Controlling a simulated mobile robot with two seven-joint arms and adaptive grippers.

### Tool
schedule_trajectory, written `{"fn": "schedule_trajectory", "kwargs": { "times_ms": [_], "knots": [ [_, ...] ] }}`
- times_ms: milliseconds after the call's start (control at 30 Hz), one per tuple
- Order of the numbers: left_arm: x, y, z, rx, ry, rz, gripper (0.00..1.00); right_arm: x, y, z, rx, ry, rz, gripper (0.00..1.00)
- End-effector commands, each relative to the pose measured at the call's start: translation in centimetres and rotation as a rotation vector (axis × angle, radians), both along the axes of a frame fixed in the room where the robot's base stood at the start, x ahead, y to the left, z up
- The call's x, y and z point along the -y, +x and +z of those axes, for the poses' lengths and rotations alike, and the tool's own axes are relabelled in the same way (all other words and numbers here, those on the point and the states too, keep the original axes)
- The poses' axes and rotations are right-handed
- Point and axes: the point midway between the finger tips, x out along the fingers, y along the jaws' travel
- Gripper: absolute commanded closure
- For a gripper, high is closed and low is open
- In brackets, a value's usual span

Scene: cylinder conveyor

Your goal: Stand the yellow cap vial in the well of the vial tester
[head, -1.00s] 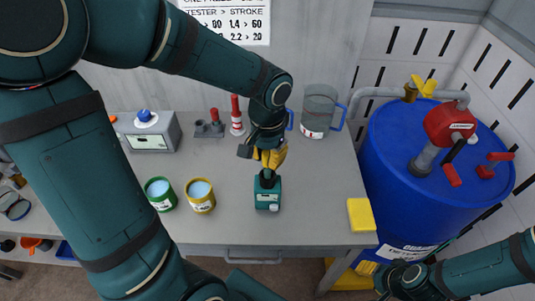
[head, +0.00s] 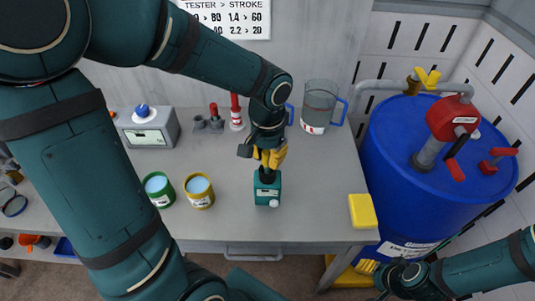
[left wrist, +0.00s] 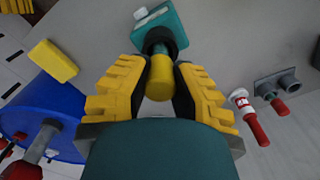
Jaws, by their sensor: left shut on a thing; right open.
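The yellow cap vial (left wrist: 159,80) is held in my left gripper (head: 268,166), whose yellow fingers (left wrist: 159,62) are shut around it in the left wrist view. Its yellow cap faces the wrist camera. The vial tester (head: 267,190) is a teal box on the table with a black collar (left wrist: 159,41) on top. My left gripper is directly above the tester, with the vial in line with the collar. The vial's lower end is hidden, so I cannot tell how deep it sits. My right gripper (head: 368,268) is open and empty, low at the right, away from the tester.
A green-rimmed cup (head: 158,190) and a yellow-rimmed cup (head: 199,191) stand left of the tester. A clear jug (head: 319,106) and a red-and-white bottle (head: 236,114) stand behind it. A yellow block (head: 362,211) lies at the right edge, beside a blue drum (head: 405,190).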

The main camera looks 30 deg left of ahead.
Motion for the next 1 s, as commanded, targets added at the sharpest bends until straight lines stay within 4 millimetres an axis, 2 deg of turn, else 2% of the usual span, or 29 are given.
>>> {"fn": "schedule_trajectory", "kwargs": {
  "times_ms": [467,500,533,567,867,1000],
  "knots": [
    [0.0,0.0,-0.3,0.000,0.000,0.000,1.00,0.0,0.0,-0.3,0.000,0.000,0.000,0.53],
    [0.0,0.0,-0.3,0.000,0.000,0.000,0.66,0.0,0.0,-0.3,0.000,0.000,0.000,0.53],
    [0.0,0.0,-0.3,0.000,0.000,0.000,0.56,0.0,0.0,-0.3,0.000,0.000,0.000,0.53],
    [0.0,0.0,-0.3,0.000,0.000,0.000,0.51,0.0,0.0,-0.3,0.000,0.000,0.000,0.53],
    [0.0,0.0,-0.2,0.000,0.000,0.000,0.51,0.0,0.0,-0.3,0.000,0.000,0.000,0.53],
    [0.0,0.1,0.7,0.003,0.001,0.000,0.51,0.0,0.0,-0.2,0.000,0.000,0.000,0.53]
  ]
}}
